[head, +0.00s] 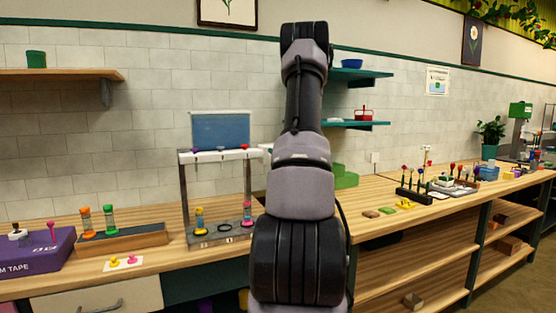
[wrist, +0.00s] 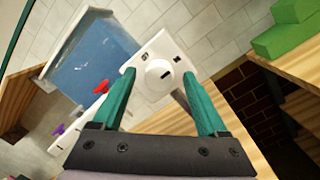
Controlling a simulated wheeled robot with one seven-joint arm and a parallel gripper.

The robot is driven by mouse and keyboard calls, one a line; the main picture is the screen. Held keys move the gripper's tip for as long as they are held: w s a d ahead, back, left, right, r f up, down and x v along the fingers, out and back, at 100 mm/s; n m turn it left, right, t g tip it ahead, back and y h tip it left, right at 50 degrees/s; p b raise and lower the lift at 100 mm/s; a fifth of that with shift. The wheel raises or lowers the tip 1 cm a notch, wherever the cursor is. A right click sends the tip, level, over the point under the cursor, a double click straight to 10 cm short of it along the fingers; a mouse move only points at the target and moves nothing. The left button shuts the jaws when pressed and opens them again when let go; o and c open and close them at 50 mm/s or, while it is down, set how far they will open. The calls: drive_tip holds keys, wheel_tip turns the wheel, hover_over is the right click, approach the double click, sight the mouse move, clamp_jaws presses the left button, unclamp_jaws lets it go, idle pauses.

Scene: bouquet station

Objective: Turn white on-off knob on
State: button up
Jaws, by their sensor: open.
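The white on-off knob (wrist: 158,73) is round with a short dark mark near its right side. It sits on a square white plate (wrist: 160,46) with small dark marks, in the upper middle of the wrist view. My gripper (wrist: 157,76) is open, with one teal finger on each side of the knob in the picture. I cannot tell whether the fingers touch it. In the head view my arm hides the knob and the gripper.
A red knob (wrist: 102,87) and a purple knob (wrist: 60,129) sit left of the plate. A blue panel (head: 221,130) stands above the white bar (head: 214,155). Green blocks (wrist: 287,30) lie to the right. Yellow and pink stoppered pieces stand below the bar.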

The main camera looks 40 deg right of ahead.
drive_tip(key=v, duration=1)
drive_tip(key=shift+s, duration=0.4)
drive_tip(key=shift+a, duration=0.1)
